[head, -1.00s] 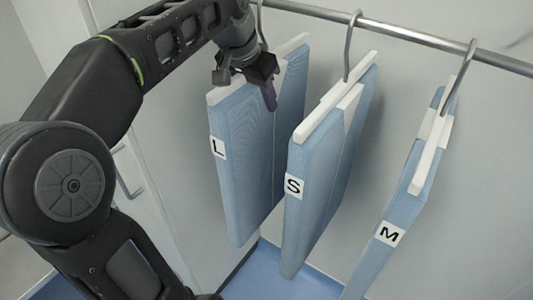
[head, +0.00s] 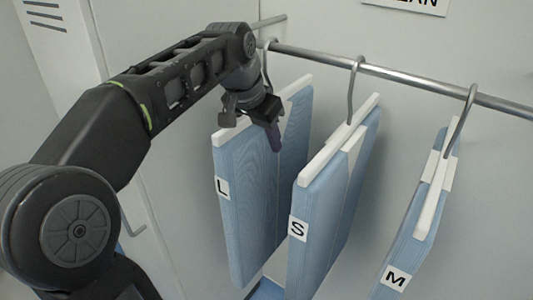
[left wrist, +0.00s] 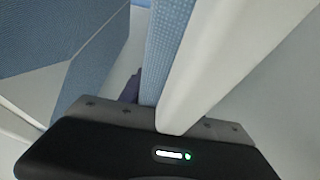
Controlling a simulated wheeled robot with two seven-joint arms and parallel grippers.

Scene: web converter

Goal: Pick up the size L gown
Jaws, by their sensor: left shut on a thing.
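The size L gown (head: 240,190) is a flat blue panel with a white top edge and a white L label, hanging at the left of the rail. My left gripper (head: 268,122) is shut on its upper part, around the white top edge. The left wrist view shows the white edge (left wrist: 215,65) and blue cloth (left wrist: 158,50) running between the fingers. The hanger hook at the rail is partly behind my left arm. My right gripper is not in view.
The metal rail (head: 400,78) runs across the top. The size S gown (head: 325,215) hangs close to the right of the L gown, and the size M gown (head: 420,220) hangs farther right. A pale wall stands behind.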

